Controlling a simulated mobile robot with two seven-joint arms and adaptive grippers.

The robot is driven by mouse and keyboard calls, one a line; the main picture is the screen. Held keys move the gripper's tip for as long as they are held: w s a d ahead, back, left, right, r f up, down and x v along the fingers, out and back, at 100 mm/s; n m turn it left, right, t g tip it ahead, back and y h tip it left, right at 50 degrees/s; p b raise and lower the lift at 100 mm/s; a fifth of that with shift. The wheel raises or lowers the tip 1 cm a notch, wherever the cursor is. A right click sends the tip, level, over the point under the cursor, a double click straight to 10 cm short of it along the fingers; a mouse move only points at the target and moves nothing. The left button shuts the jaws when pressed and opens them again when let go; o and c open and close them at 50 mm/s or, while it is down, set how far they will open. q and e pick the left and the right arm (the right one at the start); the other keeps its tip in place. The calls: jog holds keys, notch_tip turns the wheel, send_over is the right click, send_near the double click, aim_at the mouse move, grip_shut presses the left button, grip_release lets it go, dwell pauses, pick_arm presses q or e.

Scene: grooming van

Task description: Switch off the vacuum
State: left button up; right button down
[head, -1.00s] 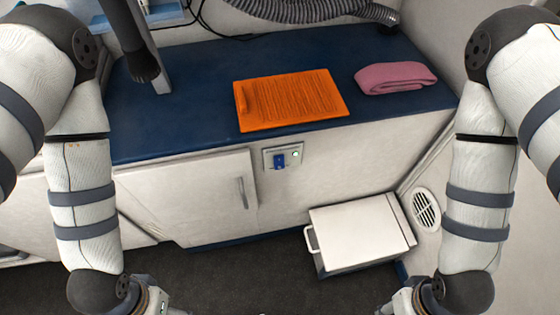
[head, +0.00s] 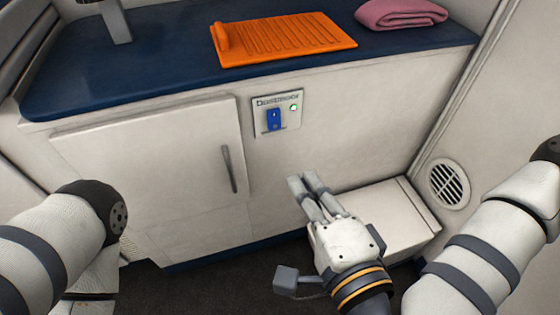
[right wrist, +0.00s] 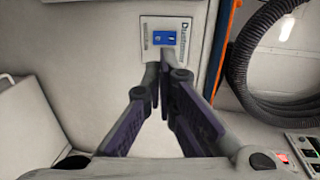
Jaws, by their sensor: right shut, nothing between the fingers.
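The vacuum switch panel (head: 262,129) is on the front of the white cabinet, below the counter edge. It carries a blue rocker switch (head: 274,120) and a small lit green light (head: 293,107). My right gripper (head: 303,181) is shut and empty, its fingers pointing up toward the panel. It is below and slightly right of the switch, apart from it. In the right wrist view, the blue switch (right wrist: 164,39) is just beyond the shut fingers (right wrist: 159,78). My left gripper is out of view; only its arm shows at the left.
A cabinet door with a handle (head: 229,168) is left of the panel. A white box (head: 392,215) stands on the floor behind my right gripper. A round vent (head: 449,184) is on the right wall. An orange mat (head: 285,40) and pink towel (head: 401,13) lie on the blue counter (head: 140,75).

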jog(key=shift+w+d+r, duration=0.1)
jog(key=shift+w+r, duration=0.15)
jog(key=shift+w, duration=0.1)
jog(key=b, duration=0.3)
send_near(274, 123)
jog(key=x, duration=0.7)
